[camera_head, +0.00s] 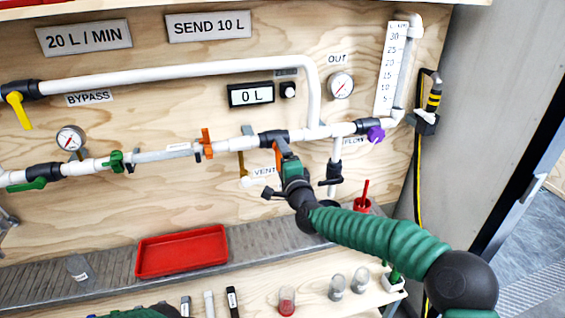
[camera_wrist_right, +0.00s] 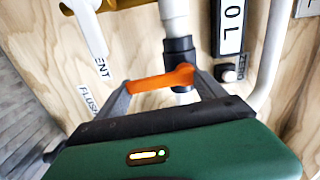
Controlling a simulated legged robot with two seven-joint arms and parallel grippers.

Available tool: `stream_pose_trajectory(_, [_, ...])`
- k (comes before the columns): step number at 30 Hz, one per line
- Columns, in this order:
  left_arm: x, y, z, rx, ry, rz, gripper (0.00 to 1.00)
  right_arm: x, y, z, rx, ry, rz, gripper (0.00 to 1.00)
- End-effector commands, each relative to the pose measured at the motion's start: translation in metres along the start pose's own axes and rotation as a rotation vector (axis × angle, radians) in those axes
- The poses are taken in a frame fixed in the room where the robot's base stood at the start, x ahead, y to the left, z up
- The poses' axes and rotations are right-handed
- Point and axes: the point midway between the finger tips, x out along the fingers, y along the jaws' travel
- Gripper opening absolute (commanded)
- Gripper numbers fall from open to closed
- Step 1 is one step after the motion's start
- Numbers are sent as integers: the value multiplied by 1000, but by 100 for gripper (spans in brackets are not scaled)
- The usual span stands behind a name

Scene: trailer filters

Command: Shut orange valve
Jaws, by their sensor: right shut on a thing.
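The orange valve handle (camera_head: 278,157) hangs from a black valve body (camera_head: 273,138) on the white pipe. In the right wrist view the orange handle (camera_wrist_right: 160,80) lies crosswise to the pipe, with its hub at the black fitting (camera_wrist_right: 180,57). My right gripper (camera_head: 285,163) is at the handle, and in the wrist view its two grey fingers (camera_wrist_right: 162,84) are on either side of it, shut on it. The gripper's body hides part of the handle in the head view. A green arm part of mine shows at the bottom edge; no left fingers are visible.
An orange clip-like handle (camera_head: 207,143) sits further left on the same pipe. Yellow (camera_head: 19,110), green (camera_head: 27,184) and purple (camera_head: 376,134) handles are on other fittings. A red tray (camera_head: 182,251) and several small bottles stand below. The display (camera_head: 251,95) reads 0 L.

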Motion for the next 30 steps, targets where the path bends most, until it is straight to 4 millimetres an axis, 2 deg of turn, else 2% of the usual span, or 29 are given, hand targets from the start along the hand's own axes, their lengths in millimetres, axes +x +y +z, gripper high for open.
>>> stream_pose_trajectory(1, [3,0,1,0,0,0,36,0,6,-1,18,1,6,7])
stream_pose_trajectory(20, [6,0,1,0,0,0,36,0,6,1,68,1,10,7])
stream_pose_trajectory(21, [6,0,1,0,0,0,36,0,6,1,69,1,10,85])
stream_pose_trajectory(24, [6,0,1,0,0,0,36,0,6,1,67,1,9,98])
stream_pose_trajectory(25, [6,0,1,0,0,0,36,0,5,1,66,1,8,100])
stream_pose_trajectory(30, [6,0,1,0,0,0,36,0,3,2,62,0,5,100])
